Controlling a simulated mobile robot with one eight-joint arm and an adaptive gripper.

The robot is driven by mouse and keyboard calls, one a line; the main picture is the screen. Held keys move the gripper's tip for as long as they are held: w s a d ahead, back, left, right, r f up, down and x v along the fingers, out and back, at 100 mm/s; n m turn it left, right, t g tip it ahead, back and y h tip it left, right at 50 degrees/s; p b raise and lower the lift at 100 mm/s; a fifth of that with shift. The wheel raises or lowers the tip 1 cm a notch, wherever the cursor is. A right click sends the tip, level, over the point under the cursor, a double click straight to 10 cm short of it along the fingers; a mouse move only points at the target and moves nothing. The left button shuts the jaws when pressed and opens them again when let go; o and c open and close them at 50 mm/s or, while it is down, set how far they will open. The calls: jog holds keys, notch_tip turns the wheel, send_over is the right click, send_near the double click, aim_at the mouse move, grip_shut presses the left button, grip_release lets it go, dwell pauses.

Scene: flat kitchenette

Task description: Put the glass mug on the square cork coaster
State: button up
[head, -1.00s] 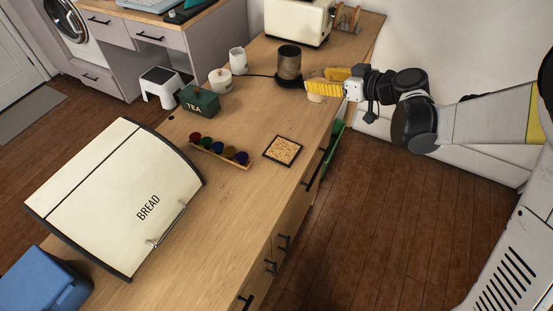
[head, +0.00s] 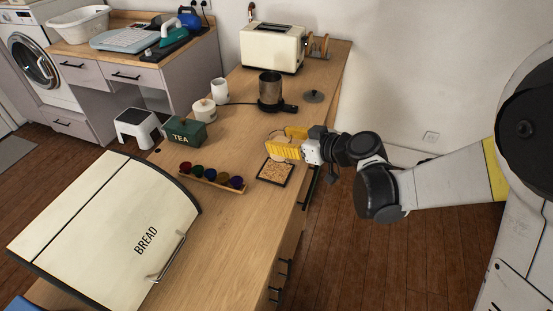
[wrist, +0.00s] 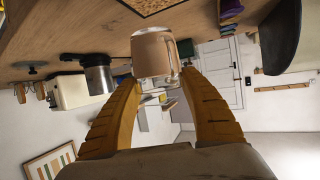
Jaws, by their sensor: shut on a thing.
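The glass mug (wrist: 152,53) looks tan and see-through, with its handle on the right in the wrist view. My gripper (wrist: 160,88) is shut on it, with a yellow finger on each side. In the head view my gripper (head: 283,149) is just beyond the coaster's back edge and hides most of the mug. The square cork coaster (head: 275,172) has a dark rim and lies bare near the counter's right edge. Part of it also shows at the top of the wrist view (wrist: 150,4). The mug is apart from the coaster.
A rack of coloured capsules (head: 211,178) lies left of the coaster, with a green tea box (head: 186,132) behind it. A metal pot (head: 270,90) on a dark base and a dark lid (head: 313,96) stand farther back. A bread box (head: 120,225) fills the front left.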

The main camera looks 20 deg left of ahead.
aim_at(283, 157)
jog(key=shift+s+a+f, duration=0.45)
jog(key=shift+s, duration=0.1)
jog(key=shift+f, duration=0.15)
jog(key=shift+f+b, duration=1.1)
jog(key=shift+f, duration=0.75)
jog(key=shift+f, duration=0.15)
jog(key=o, duration=1.3)
jog(key=shift+o, duration=0.2)
